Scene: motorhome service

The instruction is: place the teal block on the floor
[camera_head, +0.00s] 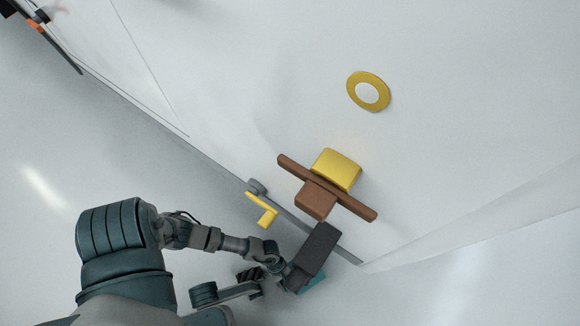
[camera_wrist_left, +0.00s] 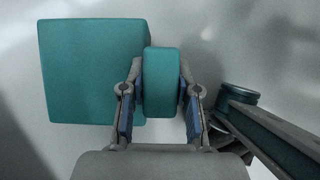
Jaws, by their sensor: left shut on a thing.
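The teal block (camera_wrist_left: 88,70) shows in the left wrist view as a large cube with a narrower upright teal piece (camera_wrist_left: 160,82) beside it. My left gripper (camera_wrist_left: 160,68) is shut on this narrower piece, with one finger on each side. In the head view only a small part of the teal block (camera_head: 314,284) shows, at the lower middle. There my left gripper (camera_head: 285,271) is partly hidden beside a dark grey box-shaped piece (camera_head: 319,247), which also covers most of the block. I cannot tell the block's height above the floor. My right gripper is not in view.
A pale wall carries a brown bar (camera_head: 350,202) with a yellow block (camera_head: 336,169) and a brown block (camera_head: 316,201). A yellow ring (camera_head: 353,94) is above. A yellow crank (camera_head: 263,208) sits at the wall's lower edge, near my left arm. The pale floor at left (camera_head: 50,150) is clear.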

